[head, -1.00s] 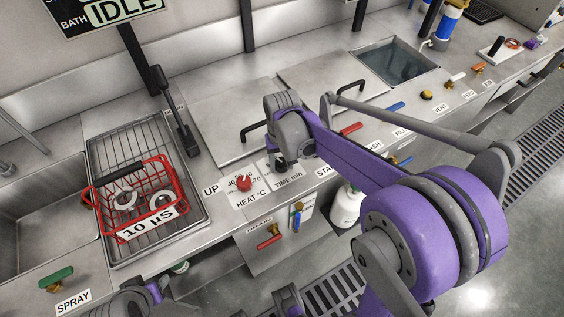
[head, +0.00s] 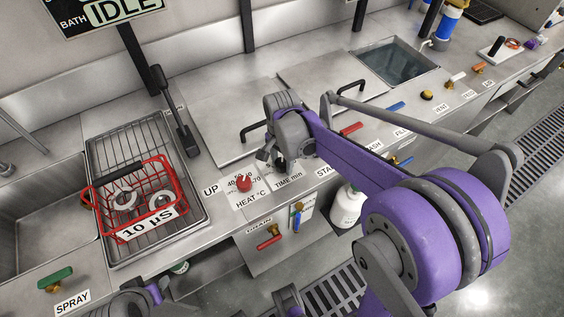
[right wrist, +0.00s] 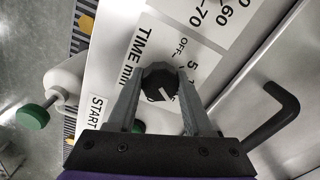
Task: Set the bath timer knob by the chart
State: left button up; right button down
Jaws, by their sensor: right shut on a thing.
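The black bath timer knob (right wrist: 160,84) with a white pointer line sits on the TIME min plate (right wrist: 140,52) in the right wrist view. OFF and 5 are readable beside it; other marks are partly covered. My right gripper (right wrist: 158,88) is shut on the knob, one finger on each side. In the head view, my right gripper (head: 279,160) hides the knob and part of the TIME min plate (head: 290,182). My left gripper is not clearly in view. A sign (head: 108,12) at the top left reads BATH IDLE. I cannot pick out the chart for certain.
The red HEAT knob (head: 243,183) is just left of the timer. A red wire basket (head: 176,208) labelled 10 µS holds ring-shaped parts on a rack. A black lid handle (right wrist: 272,118) is close to my right gripper. Coloured valve handles line the front edge.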

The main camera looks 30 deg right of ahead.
aim_at(282, 162)
jog(key=shift+m, duration=0.6)
jog(key=shift+c, duration=1.5)
grip_release()
jog(key=shift+r, duration=0.1)
notch_tip(282, 162, up, 11)
jog(key=p, duration=0.1)
